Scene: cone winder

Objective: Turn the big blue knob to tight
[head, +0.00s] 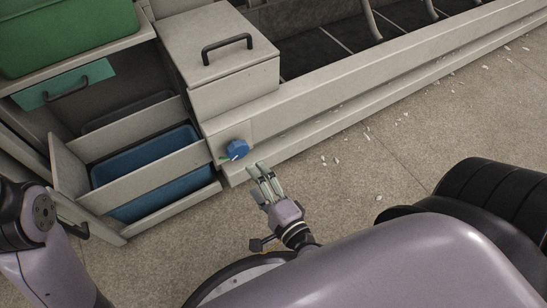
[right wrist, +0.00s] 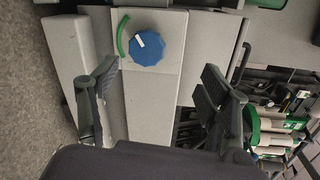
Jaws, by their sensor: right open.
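The big blue knob (head: 237,149) sits on a pale plate at the front corner of the grey machine. In the right wrist view the knob (right wrist: 146,50) shows a short white pointer line aimed at the upper left. A green arc (right wrist: 122,36) is marked on the plate left of it. My right gripper (head: 262,174) is open and empty, just below and right of the knob, apart from it. In the right wrist view the fingers (right wrist: 160,80) are spread wide, with the knob ahead between them. My left gripper is not in view.
A lidded grey box (head: 218,50) with a black handle stands above the knob. At left are a blue bin (head: 145,170) in an open grey drawer and a green bin (head: 65,35). The machine's long rail (head: 380,75) runs right. The floor (head: 360,165) is open, with white scraps.

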